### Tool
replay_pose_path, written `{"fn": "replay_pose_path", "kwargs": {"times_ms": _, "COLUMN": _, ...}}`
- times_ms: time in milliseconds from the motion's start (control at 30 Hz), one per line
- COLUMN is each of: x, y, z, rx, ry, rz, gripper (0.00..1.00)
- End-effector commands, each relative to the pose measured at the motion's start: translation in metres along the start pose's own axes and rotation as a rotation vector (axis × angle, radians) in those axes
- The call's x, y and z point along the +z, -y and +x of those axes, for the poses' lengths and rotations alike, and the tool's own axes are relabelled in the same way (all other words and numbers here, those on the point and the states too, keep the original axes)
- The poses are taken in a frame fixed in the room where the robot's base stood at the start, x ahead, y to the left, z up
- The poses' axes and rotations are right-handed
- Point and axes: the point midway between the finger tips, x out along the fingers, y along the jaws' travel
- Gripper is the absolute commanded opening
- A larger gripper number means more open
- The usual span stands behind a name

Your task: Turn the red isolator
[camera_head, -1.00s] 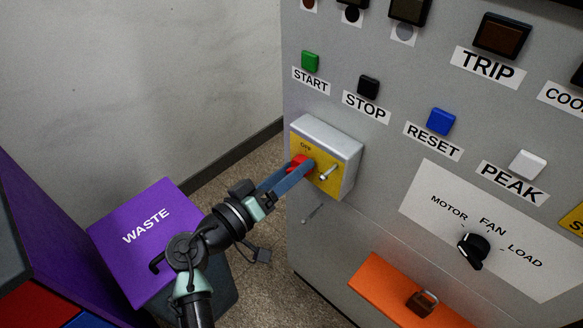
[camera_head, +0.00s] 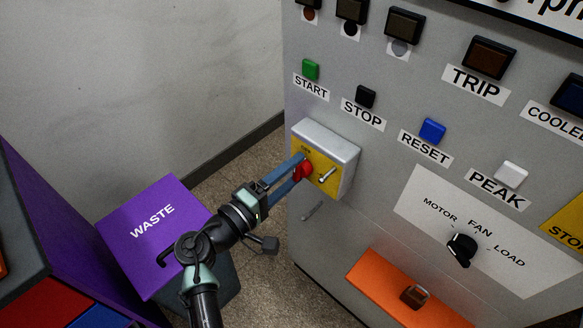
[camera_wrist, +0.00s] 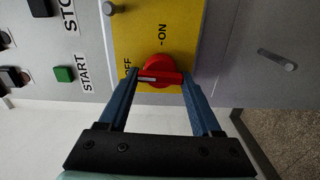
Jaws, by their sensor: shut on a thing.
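The red isolator (camera_head: 304,170) is a round knob with a raised handle on a yellow plate (camera_head: 328,184), on the front of a grey box (camera_head: 335,140). It also shows in the wrist view (camera_wrist: 160,68). A white mark on its handle points left, towards the OFF label (camera_wrist: 127,72), which a finger partly hides. The ON label (camera_wrist: 163,34) is in clear view. My gripper (camera_head: 300,170) has its two blue fingers on either side of the handle, shut on it, as the wrist view also shows (camera_wrist: 160,80).
A metal pin (camera_head: 326,175) juts from the yellow plate beside the knob. START (camera_head: 311,69) and STOP (camera_head: 365,97) buttons sit above the box. A purple WASTE bin (camera_head: 150,230) stands left, below my arm. An orange strip with a padlock (camera_head: 414,296) is lower right.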

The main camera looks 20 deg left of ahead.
Motion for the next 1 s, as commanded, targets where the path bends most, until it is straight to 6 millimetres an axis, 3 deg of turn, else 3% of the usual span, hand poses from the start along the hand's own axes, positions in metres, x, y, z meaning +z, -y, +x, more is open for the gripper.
{"fn": "replay_pose_path", "kwargs": {"times_ms": 667, "x": -0.0003, "y": 0.0019, "z": -0.0011, "rx": -0.002, "ry": -0.001, "rz": -0.064, "gripper": 0.1}}
{"fn": "replay_pose_path", "kwargs": {"times_ms": 700, "x": -0.0003, "y": 0.0019, "z": -0.0011, "rx": -0.002, "ry": -0.002, "rz": -0.063, "gripper": 0.71}}
{"fn": "replay_pose_path", "kwargs": {"times_ms": 767, "x": -0.0003, "y": 0.0017, "z": -0.001, "rx": -0.002, "ry": -0.001, "rz": -0.063, "gripper": 0.81}}
{"fn": "replay_pose_path", "kwargs": {"times_ms": 1000, "x": -0.0002, "y": 0.0009, "z": -0.0005, "rx": -0.001, "ry": -0.001, "rz": -0.06, "gripper": 0.81}}
